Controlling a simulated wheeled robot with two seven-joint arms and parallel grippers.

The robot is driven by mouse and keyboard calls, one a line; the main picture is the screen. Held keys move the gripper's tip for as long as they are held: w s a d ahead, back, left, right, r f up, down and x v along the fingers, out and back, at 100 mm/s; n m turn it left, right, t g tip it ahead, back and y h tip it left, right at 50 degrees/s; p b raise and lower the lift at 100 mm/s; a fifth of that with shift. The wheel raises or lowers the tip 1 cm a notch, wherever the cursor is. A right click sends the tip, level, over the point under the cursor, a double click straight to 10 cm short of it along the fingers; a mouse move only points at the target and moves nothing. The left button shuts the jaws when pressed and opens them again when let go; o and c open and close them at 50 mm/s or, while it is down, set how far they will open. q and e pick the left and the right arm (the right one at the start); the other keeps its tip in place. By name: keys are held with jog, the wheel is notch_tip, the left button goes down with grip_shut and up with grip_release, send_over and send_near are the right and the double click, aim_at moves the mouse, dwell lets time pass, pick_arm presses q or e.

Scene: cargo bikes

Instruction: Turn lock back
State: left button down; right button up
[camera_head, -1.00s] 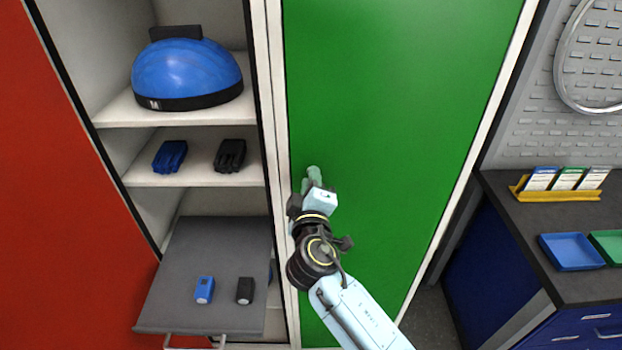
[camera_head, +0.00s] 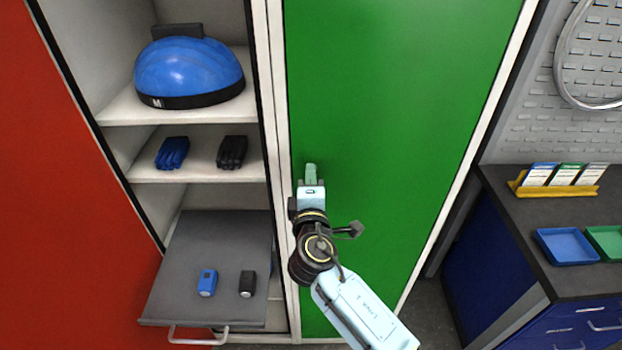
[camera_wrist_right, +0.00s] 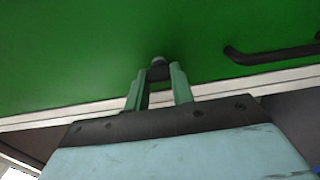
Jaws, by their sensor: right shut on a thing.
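The green locker door (camera_head: 390,110) is closed and stands in front of me. My right gripper (camera_head: 311,178) is at the left edge of this door. In the right wrist view, the fingers of my right gripper (camera_wrist_right: 158,88) are shut on a small dark, round-ended lock knob (camera_wrist_right: 157,66) on the green door. In the head view the gripper and wrist hide the knob. A black bar handle (camera_wrist_right: 270,54) on the door is to the right of the fingers in the wrist view, apart from them. My left gripper is not in view.
An open locker on the left holds a blue helmet (camera_head: 189,72), blue gloves (camera_head: 172,153) and black gloves (camera_head: 231,150). A pulled-out grey shelf (camera_head: 180,300) carries two small devices. A workbench (camera_head: 535,215) with trays stands at the right.

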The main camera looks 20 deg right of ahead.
jog(key=o, duration=1)
jog(key=b+v, duration=0.3)
jog(key=v, duration=1)
jog(key=shift+s, duration=0.2)
